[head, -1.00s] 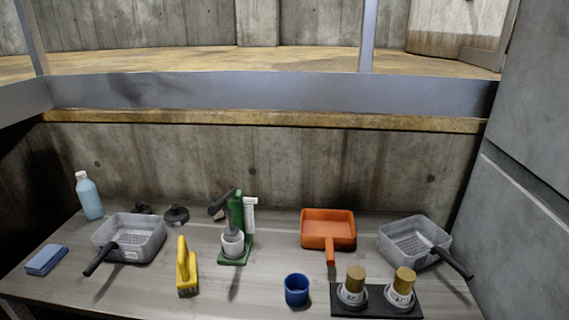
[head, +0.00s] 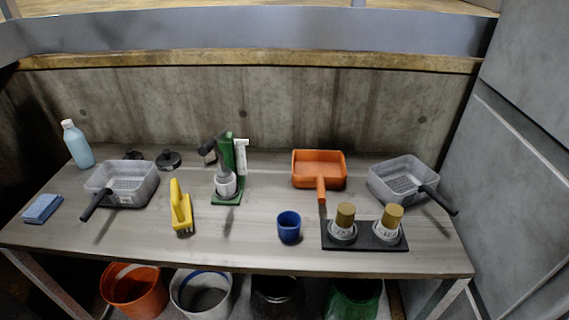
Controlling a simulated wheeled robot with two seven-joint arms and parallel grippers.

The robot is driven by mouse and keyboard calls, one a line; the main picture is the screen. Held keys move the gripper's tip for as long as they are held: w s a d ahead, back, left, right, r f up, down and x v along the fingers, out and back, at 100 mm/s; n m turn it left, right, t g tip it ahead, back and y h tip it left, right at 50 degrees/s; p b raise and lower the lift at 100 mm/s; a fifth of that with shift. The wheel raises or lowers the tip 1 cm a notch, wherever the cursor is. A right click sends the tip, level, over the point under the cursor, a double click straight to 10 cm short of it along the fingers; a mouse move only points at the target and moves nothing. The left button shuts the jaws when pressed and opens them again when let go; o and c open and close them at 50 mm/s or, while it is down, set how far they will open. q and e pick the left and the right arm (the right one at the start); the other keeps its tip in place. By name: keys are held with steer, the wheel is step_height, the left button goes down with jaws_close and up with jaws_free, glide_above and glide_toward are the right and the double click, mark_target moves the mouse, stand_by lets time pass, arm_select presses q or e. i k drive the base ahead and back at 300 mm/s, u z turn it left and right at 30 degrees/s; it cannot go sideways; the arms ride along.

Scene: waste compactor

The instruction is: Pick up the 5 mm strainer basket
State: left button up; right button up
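Two clear grey strainer baskets with black handles are on the table in the head view. One basket (head: 147,185) stands at the left, its handle pointing to the lower left, with a small pale label on its front. The other basket (head: 377,184) stands at the right, its handle pointing to the lower right. Both have perforated bottoms. The hole sizes and any label text are too small to read, so I cannot tell which is 5 mm. Neither of my grippers is in view.
The table (head: 140,236) also holds an orange scoop (head: 320,181), yellow brush (head: 180,207), green press (head: 228,170), blue cup (head: 289,227), black tray (head: 365,235) with two brass-topped pieces, blue sponge (head: 42,208) and bottle (head: 80,146). Several buckets stand beneath. A grey wall (head: 530,170) borders the right.

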mark_target(123, 183)
steer(key=k, duration=0.5)
steer(key=u, duration=1.9)
steer(key=i, duration=1.15)
steer(key=z, duration=2.15)
